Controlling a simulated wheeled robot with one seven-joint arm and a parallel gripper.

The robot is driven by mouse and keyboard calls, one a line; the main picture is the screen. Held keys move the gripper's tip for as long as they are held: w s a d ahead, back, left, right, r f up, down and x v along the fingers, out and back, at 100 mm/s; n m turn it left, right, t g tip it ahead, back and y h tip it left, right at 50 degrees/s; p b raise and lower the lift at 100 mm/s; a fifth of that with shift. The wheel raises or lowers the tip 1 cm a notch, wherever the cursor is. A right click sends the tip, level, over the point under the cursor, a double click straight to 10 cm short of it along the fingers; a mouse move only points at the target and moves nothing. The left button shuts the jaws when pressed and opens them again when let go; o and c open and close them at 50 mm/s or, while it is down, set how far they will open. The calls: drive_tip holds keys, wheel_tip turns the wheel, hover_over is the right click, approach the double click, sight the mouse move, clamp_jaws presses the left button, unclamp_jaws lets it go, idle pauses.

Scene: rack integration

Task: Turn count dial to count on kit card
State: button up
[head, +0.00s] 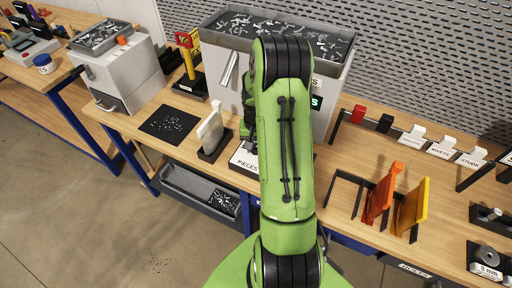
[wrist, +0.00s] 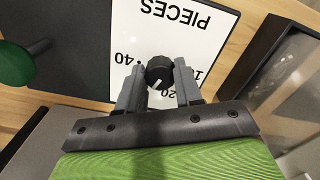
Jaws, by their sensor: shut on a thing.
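The count dial (wrist: 159,72) is a round black knob with a white pointer mark, seen in the wrist view. It sits on a white panel (wrist: 190,32) marked PIECES with numbers, of which 40, 20 and part of another show. My gripper (wrist: 159,84) has its two grey fingers on either side of the knob, shut on it. In the head view the PIECES panel (head: 243,161) shows left of my green arm, which hides the dial and most of the gripper. I cannot make out the kit card's count.
A large grey bin of small parts (head: 225,25) stands behind my arm. A black mat (head: 168,125) and a pale upright plate in a holder (head: 210,133) lie left of the panel. Orange and yellow plates (head: 380,197) stand in a rack at right. A green round knob (wrist: 14,62) is beside the panel.

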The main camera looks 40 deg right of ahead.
sight(255, 148)
drive_tip(key=shift+m, duration=0.8)
drive_tip(key=o, duration=1)
drive_tip(key=shift+o, duration=0.2)
wheel_tip(255, 148, up, 16)
drive_tip(key=shift+p, duration=0.35)
drive_tip(key=shift+f, duration=0.1)
